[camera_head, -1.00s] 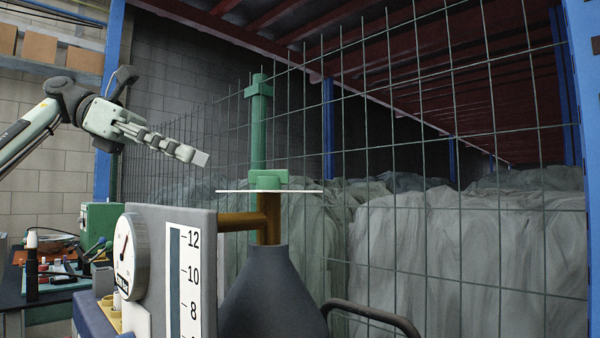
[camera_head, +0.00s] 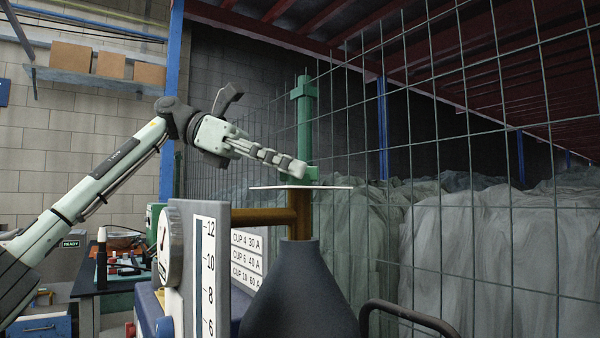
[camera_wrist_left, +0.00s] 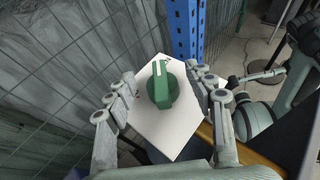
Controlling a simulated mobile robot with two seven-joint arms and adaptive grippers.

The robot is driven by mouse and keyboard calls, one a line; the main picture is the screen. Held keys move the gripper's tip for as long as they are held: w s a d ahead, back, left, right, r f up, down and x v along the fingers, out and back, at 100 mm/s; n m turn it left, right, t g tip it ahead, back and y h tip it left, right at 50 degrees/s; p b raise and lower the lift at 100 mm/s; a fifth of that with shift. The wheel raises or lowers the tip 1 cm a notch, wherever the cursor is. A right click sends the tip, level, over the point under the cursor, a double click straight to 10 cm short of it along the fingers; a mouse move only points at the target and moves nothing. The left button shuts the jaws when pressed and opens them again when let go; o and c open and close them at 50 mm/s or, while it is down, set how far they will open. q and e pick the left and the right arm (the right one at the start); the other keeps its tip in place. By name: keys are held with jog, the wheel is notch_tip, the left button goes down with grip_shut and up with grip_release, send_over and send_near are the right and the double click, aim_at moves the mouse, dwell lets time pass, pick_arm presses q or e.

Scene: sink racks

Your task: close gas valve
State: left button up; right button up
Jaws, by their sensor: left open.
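The gas valve's green knob (camera_wrist_left: 160,88) sits on a white plate (camera_wrist_left: 178,132) in the left wrist view. A pale line marks its top. In the head view the plate (camera_head: 268,187) shows edge-on above a brown-orange pipe (camera_head: 301,215), and the green knob (camera_head: 314,173) shows partly behind my fingertips. My left gripper (camera_head: 294,165) reaches in from the left just above the plate. In the left wrist view the gripper (camera_wrist_left: 164,80) is open, with its fingers on either side of the knob and gaps between. Contact cannot be told. My right gripper is not in view.
A wire mesh fence (camera_head: 450,130) stands close behind the valve. A dark grey gas cylinder (camera_head: 300,290) stands below it. A panel with a gauge (camera_head: 170,244) and a numbered scale is at the front left. A cluttered workbench (camera_head: 112,285) is farther left.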

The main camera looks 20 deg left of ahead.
pick_arm(q)
jog(key=shift+d+f, duration=0.2)
jog(key=shift+d, duration=0.35)
jog(key=shift+c, duration=0.3)
jog(key=c, duration=1.1)
